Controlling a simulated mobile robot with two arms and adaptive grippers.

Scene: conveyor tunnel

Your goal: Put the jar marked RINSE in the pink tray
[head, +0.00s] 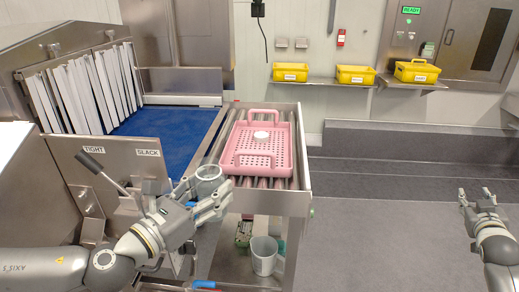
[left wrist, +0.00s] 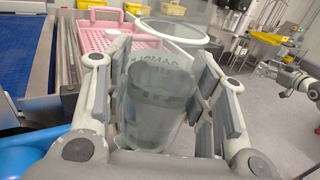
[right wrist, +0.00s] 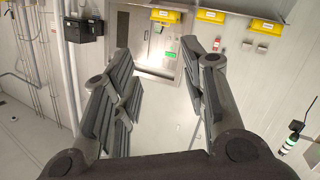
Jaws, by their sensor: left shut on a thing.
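My left gripper (head: 212,194) is shut on a clear glass jar (head: 208,172), held near the front left of the pink tray and outside it. In the left wrist view the jar (left wrist: 158,95) stands between the fingers; its lettering is blurred, looks like "SAMPL", and I cannot read RINSE on it. The pink tray (head: 239,160) is perforated, with raised handles, and sits on the roller table. A white round thing (head: 261,135) lies in it; I cannot tell what it is. My right gripper (head: 478,196) is open and empty, far to the right; its fingers (right wrist: 158,90) are spread.
The roller table (head: 303,175) adjoins a blue conveyor belt (head: 165,128) with white strip curtains (head: 85,92). A lever (head: 100,172) stands by the TIGHT and SLACK labels. A grey bucket (head: 264,256) is below the table. Yellow bins (head: 355,75) line the wall shelf. Floor at right is clear.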

